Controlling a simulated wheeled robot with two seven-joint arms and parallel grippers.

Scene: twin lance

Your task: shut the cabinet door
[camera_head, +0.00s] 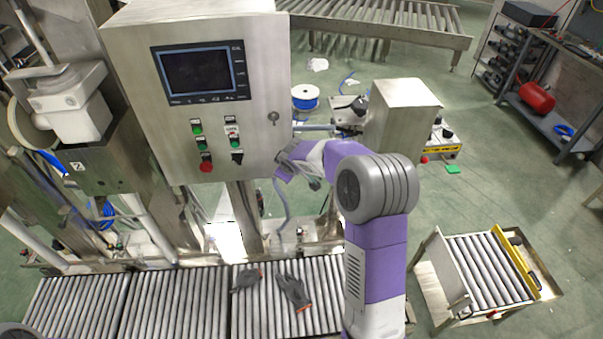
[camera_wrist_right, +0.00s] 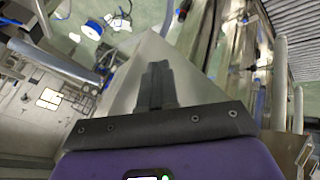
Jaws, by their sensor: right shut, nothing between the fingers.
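The grey metal cabinet (camera_head: 190,14) stands at the upper left in the head view. Its door (camera_head: 225,120) carries a dark screen, several buttons and a round lock near the right edge. I cannot tell whether a gap remains along that edge. My right gripper (camera_head: 284,165) is at the door's lower right edge, partly hidden by its own wrist. In the right wrist view the right gripper (camera_wrist_right: 155,83) is shut and empty, in front of a flat grey panel (camera_wrist_right: 188,72). Contact cannot be made out.
A roller conveyor (camera_head: 180,300) with dark gloves (camera_head: 292,291) on it runs below the cabinet. A roller cart (camera_head: 485,270) is at the lower right. Green floor is open between the cart and the shelf (camera_head: 540,95).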

